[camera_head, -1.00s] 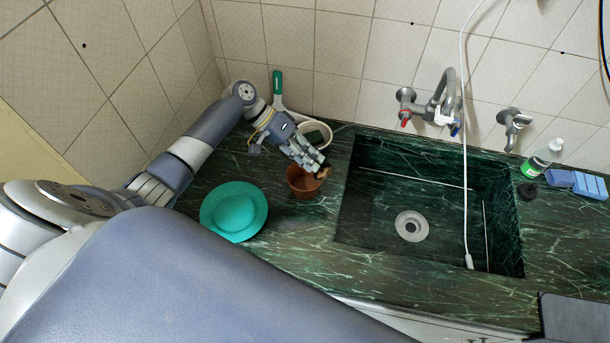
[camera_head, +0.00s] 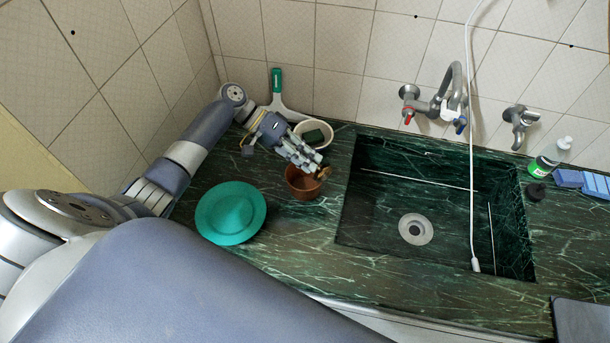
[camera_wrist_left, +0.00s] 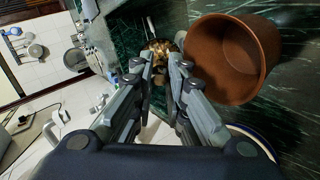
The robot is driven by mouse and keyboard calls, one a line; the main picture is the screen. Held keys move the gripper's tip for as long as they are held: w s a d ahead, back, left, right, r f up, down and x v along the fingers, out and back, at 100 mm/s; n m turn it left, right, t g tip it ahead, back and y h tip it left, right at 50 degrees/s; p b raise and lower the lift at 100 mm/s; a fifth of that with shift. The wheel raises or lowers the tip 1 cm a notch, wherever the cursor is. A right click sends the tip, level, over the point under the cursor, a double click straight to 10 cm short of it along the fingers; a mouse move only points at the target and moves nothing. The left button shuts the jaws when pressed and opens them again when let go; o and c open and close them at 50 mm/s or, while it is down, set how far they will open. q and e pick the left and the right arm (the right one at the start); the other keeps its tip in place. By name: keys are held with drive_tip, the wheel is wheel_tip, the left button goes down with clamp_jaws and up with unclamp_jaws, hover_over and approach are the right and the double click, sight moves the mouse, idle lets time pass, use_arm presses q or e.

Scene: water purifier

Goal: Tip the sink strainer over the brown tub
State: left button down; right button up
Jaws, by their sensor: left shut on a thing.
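The brown tub (camera_head: 300,191) stands upright on the green counter, left of the sink; it also shows large in the left wrist view (camera_wrist_left: 226,70). My left gripper (camera_head: 315,168) is just above the tub's back right rim. It is shut on the sink strainer (camera_head: 323,172), a small golden-brown piece, which shows between the fingertips in the wrist view (camera_wrist_left: 160,47). The strainer looks tilted, near the tub's right rim; I cannot tell whether it touches the rim. Its contents are not clear. My right gripper is not in view.
A teal plate (camera_head: 231,213) lies left of the tub. A white bowl (camera_head: 326,142) with a dark green sponge stands behind it. The sink (camera_head: 375,210) opens to the right, with a faucet (camera_head: 447,100) and hanging white hose (camera_head: 472,200). A soap bottle (camera_head: 550,157) stands beyond.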

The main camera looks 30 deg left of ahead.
use_arm(q)
drive_tip(key=shift+a+f+h+b, duration=0.3)
drive_tip(key=shift+h+b, duration=0.35)
drive_tip(key=shift+b, duration=0.65)
drive_tip(key=shift+a+f+h+b, duration=0.25)
drive_tip(key=shift+h+b, duration=0.4)
drive_tip(key=shift+b, duration=0.65)
drive_tip(key=a+h+b, duration=0.1)
drive_tip(key=h+b, duration=0.1)
drive_tip(key=b, duration=0.3)
drive_tip(key=a+f+h+b, duration=0.1)
drive_tip(key=a+h+b, duration=0.1)
drive_tip(key=b, duration=0.2)
drive_tip(key=shift+f+n+t+h+b, duration=0.15)
drive_tip(key=shift+n+t+h+b, duration=0.15)
drive_tip(key=shift+b, duration=0.05)
idle(0.8)
drive_tip(key=shift+a+r+h+b, duration=0.2)
drive_tip(key=shift+r+h+b, duration=0.15)
drive_tip(key=shift+h+b, duration=0.35)
idle(0.3)
drive_tip(key=shift+f+b, duration=0.15)
drive_tip(key=shift+b, duration=0.3)
drive_tip(key=shift+a+f+h+b, duration=0.15)
drive_tip(key=shift+f+h+b, duration=0.15)
drive_tip(key=shift+h+b, duration=0.65)
